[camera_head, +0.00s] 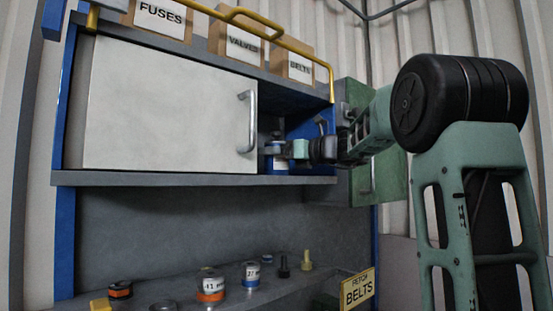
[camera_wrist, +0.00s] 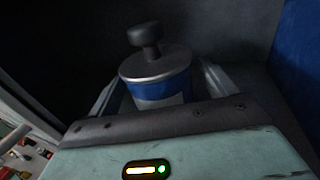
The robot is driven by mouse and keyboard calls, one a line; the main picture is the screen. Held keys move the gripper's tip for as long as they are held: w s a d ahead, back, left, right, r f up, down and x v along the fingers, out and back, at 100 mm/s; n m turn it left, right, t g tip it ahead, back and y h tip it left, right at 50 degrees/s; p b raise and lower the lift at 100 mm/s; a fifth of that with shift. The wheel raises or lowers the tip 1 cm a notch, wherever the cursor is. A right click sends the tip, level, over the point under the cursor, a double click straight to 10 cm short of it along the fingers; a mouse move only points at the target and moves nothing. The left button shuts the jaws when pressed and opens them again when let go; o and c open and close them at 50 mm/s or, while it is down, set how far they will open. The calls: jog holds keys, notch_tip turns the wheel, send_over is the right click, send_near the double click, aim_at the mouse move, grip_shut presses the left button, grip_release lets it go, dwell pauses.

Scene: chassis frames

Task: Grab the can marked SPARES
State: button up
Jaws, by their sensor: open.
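A blue can (camera_head: 277,163) with a pale label stands in the open right part of the cabinet, partly hidden behind my gripper. In the wrist view the can (camera_wrist: 160,88) has a grey metal lid with a dark knob on top. Its label is mostly hidden, so I cannot read SPARES on it. My gripper (camera_head: 282,150) reaches into the opening from the right. In the wrist view its fingers (camera_wrist: 162,90) are open, one on each side of the can. I cannot tell whether either finger touches it.
A pale door (camera_head: 165,110) with a metal handle covers the cabinet's left part, just left of my gripper. The blue side wall (camera_wrist: 302,70) is close on the right. Several cans and knobs stand on the lower bench (camera_head: 285,285). Boxes marked FUSES, VALVES and BELTS sit on top.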

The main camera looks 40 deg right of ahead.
jog(key=shift+x, duration=1.15)
jog(key=c, duration=1.4)
jog(key=shift+r, duration=0.1)
jog(key=shift+c, duration=0.3)
jog(key=shift+r, duration=0.1)
